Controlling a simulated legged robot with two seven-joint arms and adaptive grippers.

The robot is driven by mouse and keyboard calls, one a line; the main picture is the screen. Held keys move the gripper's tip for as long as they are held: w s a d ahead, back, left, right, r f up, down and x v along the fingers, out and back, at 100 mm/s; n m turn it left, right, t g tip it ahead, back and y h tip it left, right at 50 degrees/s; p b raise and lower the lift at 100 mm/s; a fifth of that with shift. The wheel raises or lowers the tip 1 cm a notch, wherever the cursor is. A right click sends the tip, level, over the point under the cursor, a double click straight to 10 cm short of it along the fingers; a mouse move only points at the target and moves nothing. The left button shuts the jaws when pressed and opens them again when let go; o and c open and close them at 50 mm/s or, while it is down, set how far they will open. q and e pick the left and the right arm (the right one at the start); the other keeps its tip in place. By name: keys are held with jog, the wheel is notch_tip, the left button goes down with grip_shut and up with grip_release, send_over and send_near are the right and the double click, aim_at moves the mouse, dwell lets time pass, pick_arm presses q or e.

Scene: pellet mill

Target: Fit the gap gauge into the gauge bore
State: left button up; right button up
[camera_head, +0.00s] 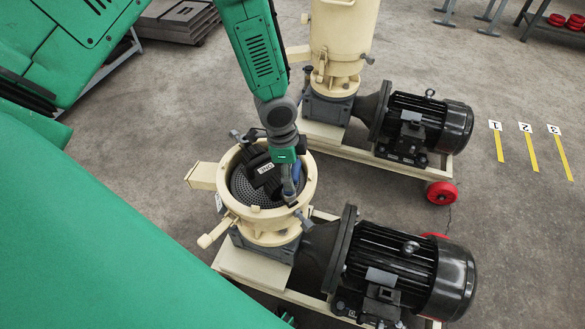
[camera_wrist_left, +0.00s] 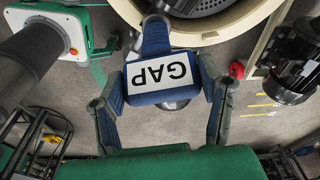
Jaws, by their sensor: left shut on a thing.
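The gap gauge (camera_wrist_left: 162,76) is a blue block with a white label reading GAP upside down, and a blue stem reaching up in the left wrist view. My left gripper (camera_head: 292,190) is shut on it, with a finger on each side. In the head view the gauge is a small blue patch (camera_head: 297,172), mostly hidden by the gripper. The gripper is over the right inner side of the near pellet mill's cream bowl (camera_head: 228,190). In the left wrist view, the stem's far end is beside the bowl's rim (camera_wrist_left: 245,38). I cannot make out the gauge bore. My right gripper is not in view.
Inside the bowl are a perforated die (camera_head: 240,190) and a dark roller assembly (camera_head: 266,172). A black motor (camera_head: 405,270) is to the right. A second mill (camera_head: 335,70) stands behind. Open floor shows right, with yellow strips (camera_head: 532,150) numbered 1 to 3.

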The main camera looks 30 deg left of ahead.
pick_arm(q)
jog(key=shift+f, duration=0.3)
dwell(0.5)
jog(key=shift+s+f, duration=0.1)
jog(key=shift+f, duration=0.05)
dwell(0.8)
jog(key=o, duration=1.6)
jog(key=shift+o, duration=0.9)
jog(key=o, duration=0.3)
jog(key=shift+s+a+r+p, duration=0.1)
jog(key=shift+a+r+p, duration=0.05)
jog(key=shift+r+p, duration=1)
jog(key=shift+w+a+r+p, duration=0.1)
jog(key=shift+a+r+p, duration=0.1)
jog(key=shift+r+p, duration=0.85)
jog(key=shift+s+a+r+p, duration=0.15)
jog(key=shift+r+p, duration=0.75)
jog(key=shift+r, duration=0.45)
